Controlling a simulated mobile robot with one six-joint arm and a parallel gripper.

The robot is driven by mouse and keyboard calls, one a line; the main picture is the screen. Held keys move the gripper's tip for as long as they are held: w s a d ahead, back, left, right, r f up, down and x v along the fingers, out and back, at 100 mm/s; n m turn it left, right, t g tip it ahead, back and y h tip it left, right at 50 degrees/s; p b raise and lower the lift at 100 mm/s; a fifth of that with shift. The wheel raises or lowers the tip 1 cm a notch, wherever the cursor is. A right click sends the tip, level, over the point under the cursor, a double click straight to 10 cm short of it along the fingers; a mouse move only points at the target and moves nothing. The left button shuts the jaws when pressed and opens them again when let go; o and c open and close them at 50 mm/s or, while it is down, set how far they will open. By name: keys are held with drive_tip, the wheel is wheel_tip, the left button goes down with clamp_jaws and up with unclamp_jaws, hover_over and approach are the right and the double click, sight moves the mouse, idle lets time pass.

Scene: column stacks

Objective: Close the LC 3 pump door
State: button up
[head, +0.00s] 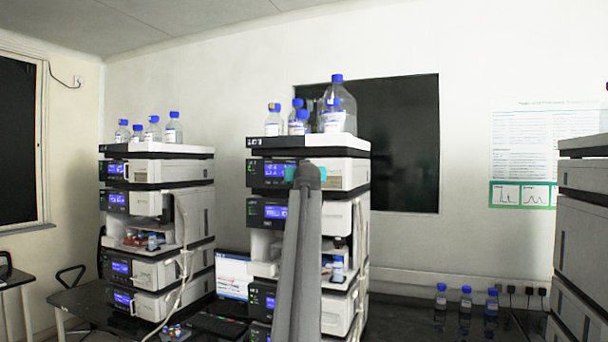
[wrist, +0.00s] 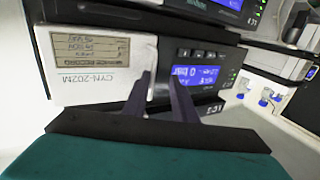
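The middle instrument stack (head: 364,165) carries a small top label that is too small to read surely. Its upper module has a blue display and a pale front panel with a label plate (head: 335,176), likely the pump door. In the wrist view the white panel (wrist: 100,85) fills the left, lettering upside down, beside a black display panel (wrist: 200,75). How far the door stands open is unclear. My gripper (head: 306,176) is in front of this module and hides part of it. In the wrist view its two dark fingers (wrist: 161,78) are apart, at the panel's edge; contact is unclear.
Bottles (head: 300,122) stand on top of the middle stack. Another stack (head: 150,225) stands left, and a third (head: 585,235) at the right edge. Several blue-capped bottles (head: 466,298) stand on the dark bench between the middle and right stacks. White tubing hangs beside the stacks.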

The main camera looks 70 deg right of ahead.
drive_tip(key=shift+a+f, duration=0.1)
drive_tip(key=shift+a, duration=0.05)
drive_tip(key=b+v, duration=0.3)
drive_tip(key=v, duration=1)
drive_tip(key=shift+s+a, duration=0.2)
idle(0.4)
